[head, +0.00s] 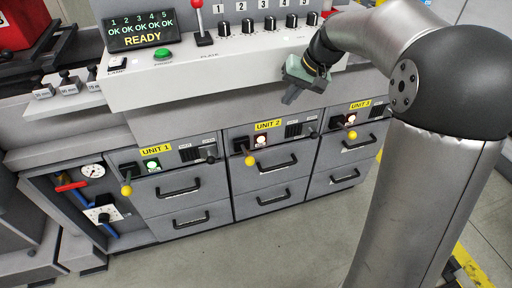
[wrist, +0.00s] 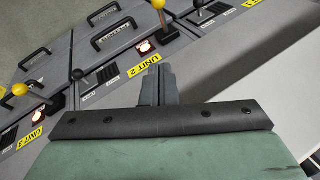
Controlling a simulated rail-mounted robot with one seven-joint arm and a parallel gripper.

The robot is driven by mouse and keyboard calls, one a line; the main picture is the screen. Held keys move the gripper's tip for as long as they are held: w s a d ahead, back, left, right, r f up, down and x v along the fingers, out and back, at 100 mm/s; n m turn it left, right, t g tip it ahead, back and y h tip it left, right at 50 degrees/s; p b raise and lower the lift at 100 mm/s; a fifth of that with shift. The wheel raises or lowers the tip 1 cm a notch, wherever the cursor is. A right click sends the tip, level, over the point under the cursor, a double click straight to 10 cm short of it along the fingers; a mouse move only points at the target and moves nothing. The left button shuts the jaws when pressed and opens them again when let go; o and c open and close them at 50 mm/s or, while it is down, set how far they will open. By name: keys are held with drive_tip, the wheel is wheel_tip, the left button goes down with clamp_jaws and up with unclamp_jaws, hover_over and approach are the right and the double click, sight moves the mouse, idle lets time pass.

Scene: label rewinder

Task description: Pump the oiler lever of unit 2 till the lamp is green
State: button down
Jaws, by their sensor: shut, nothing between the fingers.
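The unit 2 oiler lever, a yellow ball on a thin rod, shows in the head view (head: 250,160) at the left of the unit 2 panel, pointing down and outward. In the wrist view its ball (wrist: 158,4) is at the top edge. The unit 2 lamp (head: 261,140) glows whitish with a reddish tint, redder in the wrist view (wrist: 146,46); it is not green. The UNIT 2 label (head: 268,125) is above it. My gripper (head: 289,98) is shut and empty, above and right of the lever, apart from it. Its fingers (wrist: 157,82) point towards the unit 2 panel.
Unit 1 at left has a green lamp (head: 152,164) and its own yellow lever (head: 126,190). Unit 3 at right has a whitish-red lamp (head: 350,118) and yellow lever (head: 352,135). The console ledge (head: 200,86) overhangs the panels. A display (head: 140,30) reads READY. Floor in front is clear.

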drive_tip(key=b, duration=0.2)
approach(247, 154)
wheel_tip(247, 154, down, 2)
drive_tip(key=w, duration=0.2)
drive_tip(key=s+f, duration=0.1)
drive_tip(key=s+a+f, duration=0.1)
drive_tip(key=shift+f, duration=0.4)
drive_tip(key=shift+s+a, duration=0.1)
